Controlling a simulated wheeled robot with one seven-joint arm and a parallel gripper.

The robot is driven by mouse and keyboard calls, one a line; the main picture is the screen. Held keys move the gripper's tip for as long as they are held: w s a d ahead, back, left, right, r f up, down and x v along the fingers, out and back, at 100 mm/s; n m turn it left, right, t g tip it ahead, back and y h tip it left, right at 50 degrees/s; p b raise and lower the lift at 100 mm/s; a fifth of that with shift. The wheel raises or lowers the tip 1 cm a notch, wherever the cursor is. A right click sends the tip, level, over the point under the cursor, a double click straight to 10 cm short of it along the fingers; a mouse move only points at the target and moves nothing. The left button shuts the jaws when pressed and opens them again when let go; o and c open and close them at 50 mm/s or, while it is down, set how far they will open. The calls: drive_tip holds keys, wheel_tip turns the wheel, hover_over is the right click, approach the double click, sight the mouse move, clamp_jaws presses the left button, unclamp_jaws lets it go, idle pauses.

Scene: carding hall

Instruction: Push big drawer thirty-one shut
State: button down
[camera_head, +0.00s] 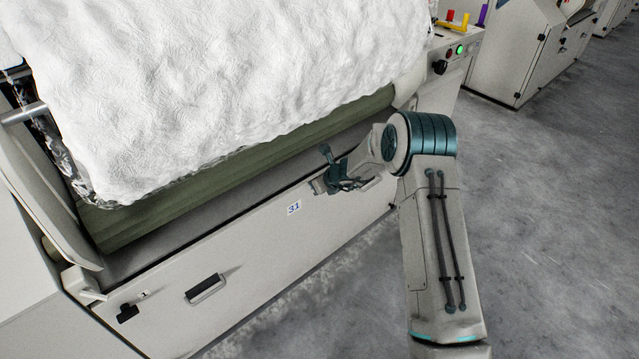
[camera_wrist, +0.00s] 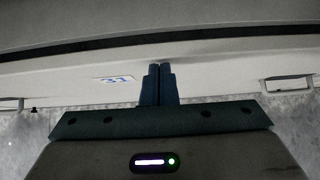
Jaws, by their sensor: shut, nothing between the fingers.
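Big drawer thirty-one is the long off-white front (camera_head: 330,222) low on the carding machine, marked with a "31" label (camera_head: 294,208). It has a left recessed handle (camera_head: 205,288) and another handle to the right, partly behind my arm. A grey ledge or gap runs along its top in the head view, and the wrist view shows a dark strip above the pale front (camera_wrist: 70,82). My gripper (camera_head: 326,168) is shut and empty, right of the label. In the wrist view its fingers (camera_wrist: 158,70) point towards the front; contact cannot be told.
White fibre batting (camera_head: 230,70) covers a green roller (camera_head: 180,200) above the drawer. A control panel (camera_head: 450,58) with a green button is at the machine's right end. Another machine (camera_head: 515,50) stands at the back right. Grey floor (camera_head: 550,210) is clear on the right.

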drive_tip(key=shift+w+a+r, duration=0.1)
drive_tip(key=shift+a+r, duration=0.15)
drive_tip(key=shift+a, duration=0.15)
drive_tip(key=s+d+r+b, duration=0.2)
drive_tip(key=s+d+r, duration=0.5)
drive_tip(key=s+d, duration=0.15)
drive_tip(key=s+d+r+n+g+p, duration=0.1)
drive_tip(key=s+r+n+p, duration=0.5)
drive_tip(key=r, duration=0.6)
drive_tip(key=s+d+r+n+g+p, duration=0.1)
drive_tip(key=s+r+n+p, duration=0.3)
drive_tip(key=s+r+n, duration=0.55)
drive_tip(key=s+d+r+n+h+p, duration=0.3)
drive_tip(key=s+d+r+n+p, duration=0.1)
drive_tip(key=s, duration=0.5)
drive_tip(key=s+d+r+n+g+h+p, duration=0.1)
drive_tip(key=s+d+r+n+h+p, duration=0.2)
drive_tip(key=s+r, duration=0.7)
drive_tip(key=d+n+p, duration=0.2)
drive_tip(key=d+n, duration=0.2)
drive_tip(key=d, duration=0.1)
drive_tip(key=shift+s+r+g, duration=0.2)
drive_tip(key=shift+r+g, duration=0.1)
